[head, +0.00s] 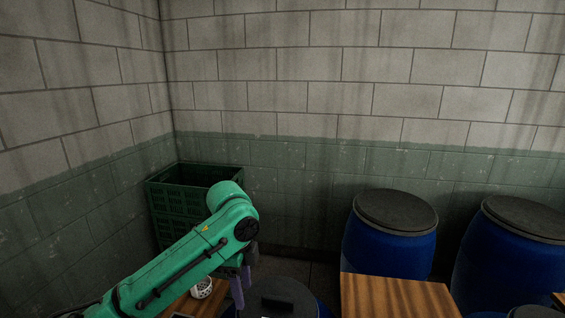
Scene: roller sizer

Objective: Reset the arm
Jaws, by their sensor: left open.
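My left arm, green, comes in from the lower left. My left gripper (240,290) points down at the arm's end, with purple-grey fingers near the bottom edge of the head view. It is open, and I see nothing held between the fingers. A white perforated object (202,288) sits just left of the gripper on a wooden surface (180,304), partly hidden by my arm. My right gripper is not in view.
A dark green crate (165,215) stands in the corner behind my arm. Two blue barrels with dark lids (390,245) (510,262) stand at the right. A dark lid (280,298) is right beside the gripper. A wooden top (395,295) lies at lower right. Block walls close the back and left.

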